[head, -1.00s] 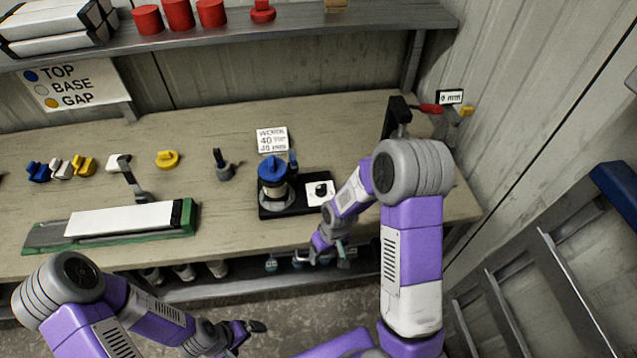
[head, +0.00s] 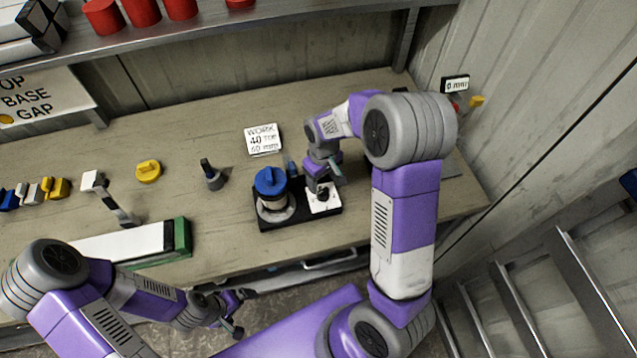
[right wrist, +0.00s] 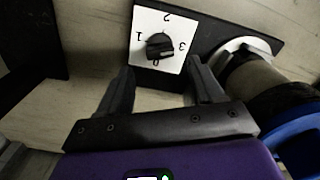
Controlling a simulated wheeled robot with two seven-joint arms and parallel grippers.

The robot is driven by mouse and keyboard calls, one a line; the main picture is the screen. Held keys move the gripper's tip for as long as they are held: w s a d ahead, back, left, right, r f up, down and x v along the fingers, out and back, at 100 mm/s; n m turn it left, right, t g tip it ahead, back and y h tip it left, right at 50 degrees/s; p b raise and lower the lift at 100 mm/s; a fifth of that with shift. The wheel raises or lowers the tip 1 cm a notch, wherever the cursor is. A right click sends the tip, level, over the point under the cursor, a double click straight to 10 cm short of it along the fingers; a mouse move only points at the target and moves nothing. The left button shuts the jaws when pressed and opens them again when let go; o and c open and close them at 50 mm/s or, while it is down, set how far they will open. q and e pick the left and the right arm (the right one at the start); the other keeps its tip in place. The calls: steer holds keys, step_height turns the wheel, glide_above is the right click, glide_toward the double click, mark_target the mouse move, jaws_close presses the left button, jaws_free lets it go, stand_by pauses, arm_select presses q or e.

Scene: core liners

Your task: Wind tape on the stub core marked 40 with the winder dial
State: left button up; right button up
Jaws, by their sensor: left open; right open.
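The winder (head: 297,217) is a black base with a core (head: 272,203) under a blue cap (head: 270,181) on its left. No mark is readable on the core. A white dial plate (head: 330,203) with a black knob (right wrist: 160,46) is on its right; the right wrist view shows the numbers 0 to 3 around the knob. Where the knob points is unclear. My right gripper (head: 322,187) is open above the dial; its fingers (right wrist: 159,82) are apart, short of the knob in the right wrist view. My left gripper (head: 236,312) is open and empty, in front of the bench.
A sign (head: 263,140) reading WORK 40 stands behind the winder. A grey tool (head: 212,175), a yellow piece (head: 148,171) and a green-ended white block (head: 130,243) lie to the left. A small gauge display (head: 455,84) is at the back right.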

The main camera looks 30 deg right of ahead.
mark_target(323, 191)
steer(key=f, duration=0.6)
steer(key=shift+s+b, duration=0.25)
steer(key=shift+b, duration=0.05)
steer(key=shift+c, duration=0.5)
